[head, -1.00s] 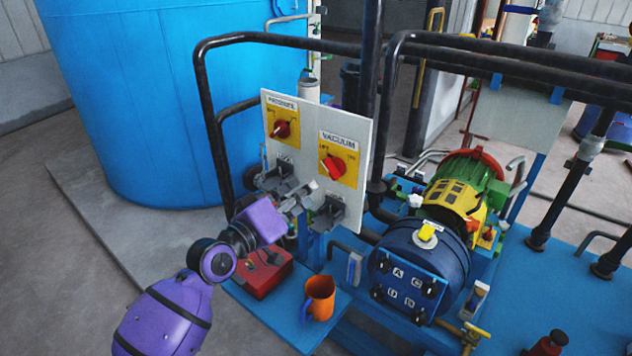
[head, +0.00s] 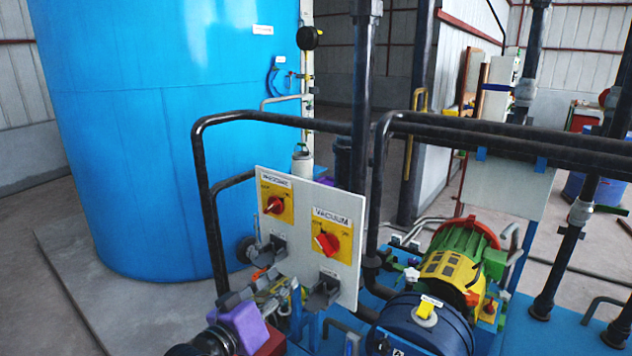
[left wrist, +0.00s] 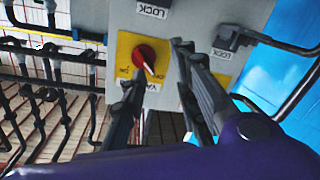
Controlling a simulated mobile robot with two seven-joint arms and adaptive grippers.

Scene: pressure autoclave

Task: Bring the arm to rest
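My left gripper (head: 258,290) is low in the head view, in front of the lower left of the switch panel (head: 346,268). In the left wrist view its two dark fingers (left wrist: 158,66) stand apart with nothing held between them. The panel carries a red pressure knob (head: 274,204) and a red vacuum knob (head: 326,243), each on a yellow plate. The vacuum knob also shows beyond the fingers in the left wrist view (left wrist: 144,57). Whether the fingers touch the panel is hard to tell; they look clear of it. My right gripper is not in view.
Grey lock brackets (head: 324,291) stick out below the knobs. Black pipes (head: 205,215) frame the panel. A large blue tank (head: 160,150) stands behind on the left. A green and yellow motor (head: 455,262) and a dark blue drum (head: 425,325) are to the right.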

